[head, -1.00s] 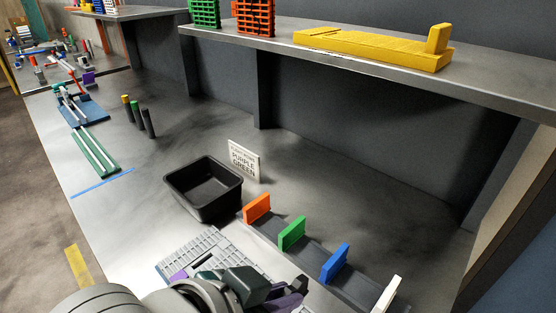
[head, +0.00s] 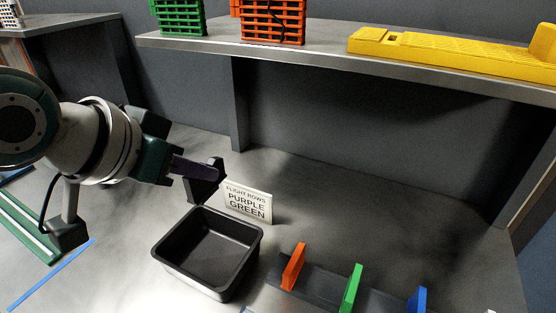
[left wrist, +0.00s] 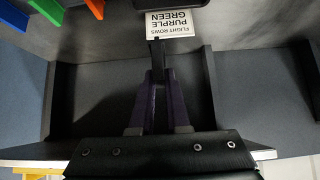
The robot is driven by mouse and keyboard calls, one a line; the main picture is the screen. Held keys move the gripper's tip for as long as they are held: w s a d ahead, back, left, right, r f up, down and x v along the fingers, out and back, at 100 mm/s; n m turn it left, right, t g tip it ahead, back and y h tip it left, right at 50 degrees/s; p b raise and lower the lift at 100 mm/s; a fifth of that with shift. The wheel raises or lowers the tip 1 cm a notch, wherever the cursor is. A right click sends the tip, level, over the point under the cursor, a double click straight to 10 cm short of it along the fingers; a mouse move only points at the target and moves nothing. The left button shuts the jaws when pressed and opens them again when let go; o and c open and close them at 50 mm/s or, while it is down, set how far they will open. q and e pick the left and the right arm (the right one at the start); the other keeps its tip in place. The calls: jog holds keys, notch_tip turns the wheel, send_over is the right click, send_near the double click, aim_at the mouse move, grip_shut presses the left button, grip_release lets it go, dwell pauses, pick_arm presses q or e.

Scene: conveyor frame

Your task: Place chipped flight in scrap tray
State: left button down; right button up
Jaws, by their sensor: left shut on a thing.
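The black scrap tray (head: 165,262) stands on the bench and looks empty. Its edge shows at the top of the left wrist view (left wrist: 170,4). My left gripper (head: 213,172), with purple fingers, is raised behind the tray, near its far left corner in the picture. It is shut on a small dark flight (head: 202,187), which also shows between the fingertips in the left wrist view (left wrist: 157,55). The flight is held apart from the tray; I cannot make out its chip. My right gripper is not in view.
A sign reading "FLIGHT ROWS PURPLE GREEN" (head: 248,202) stands just behind the tray. Orange (head: 293,267), green (head: 353,288) and blue (head: 419,300) flights stand upright to the right. A shelf above carries green, orange and yellow parts (head: 450,52).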

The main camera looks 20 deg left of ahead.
pick_arm(q)
jog(key=shift+s+d+f+b, duration=0.1)
jog(key=shift+f+b, duration=2.35)
jog(key=shift+f, duration=6.25)
jog(key=shift+f, duration=0.2)
jog(key=c, duration=0.9)
grip_release()
jog(key=shift+r, duration=0.1)
